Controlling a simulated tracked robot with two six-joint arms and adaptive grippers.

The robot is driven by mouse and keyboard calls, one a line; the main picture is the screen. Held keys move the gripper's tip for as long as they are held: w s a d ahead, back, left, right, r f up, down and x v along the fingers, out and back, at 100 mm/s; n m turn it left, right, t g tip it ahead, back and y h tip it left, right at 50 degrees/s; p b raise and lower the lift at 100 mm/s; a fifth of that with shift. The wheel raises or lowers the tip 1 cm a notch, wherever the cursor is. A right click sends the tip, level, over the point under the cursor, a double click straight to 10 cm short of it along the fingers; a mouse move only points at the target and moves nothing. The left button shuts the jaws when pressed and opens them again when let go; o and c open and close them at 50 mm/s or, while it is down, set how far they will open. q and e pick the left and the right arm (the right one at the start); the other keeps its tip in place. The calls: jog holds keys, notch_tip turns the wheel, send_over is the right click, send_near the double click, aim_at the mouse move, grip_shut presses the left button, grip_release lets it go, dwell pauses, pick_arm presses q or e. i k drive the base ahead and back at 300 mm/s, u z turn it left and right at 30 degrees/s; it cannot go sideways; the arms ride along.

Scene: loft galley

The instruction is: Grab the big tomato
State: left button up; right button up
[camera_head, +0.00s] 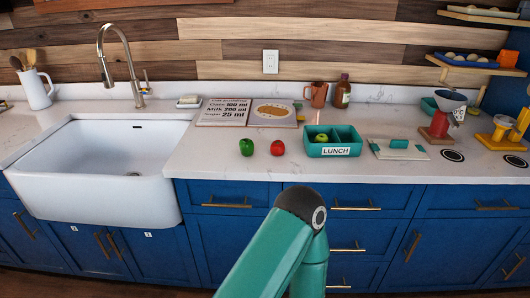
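A red, round tomato (277,148) lies on the white counter near its front edge. A green, rounded item (246,147), perhaps a pepper, lies just to its left, apart from it. No other tomato shows clearly, so I cannot compare sizes. Neither of my grippers is in view. Only a teal link of my own arm with a dark joint shows at the bottom, below the counter edge.
A teal lunch box (313,151) labelled LUNCH, with a green fruit (321,138) inside, stands right of the tomato. A white sink (104,160) is at left.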

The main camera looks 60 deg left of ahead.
aim_at(277, 148)
jog(key=z, duration=0.95)
jog(key=i, duration=0.15)
jog(key=u, duration=3.25)
jog(key=i, duration=0.85)
jog(key=z, duration=0.25)
jog(key=k, duration=0.7)
jog(key=u, duration=0.25)
jog(key=i, duration=0.85)
jog(key=z, duration=0.1)
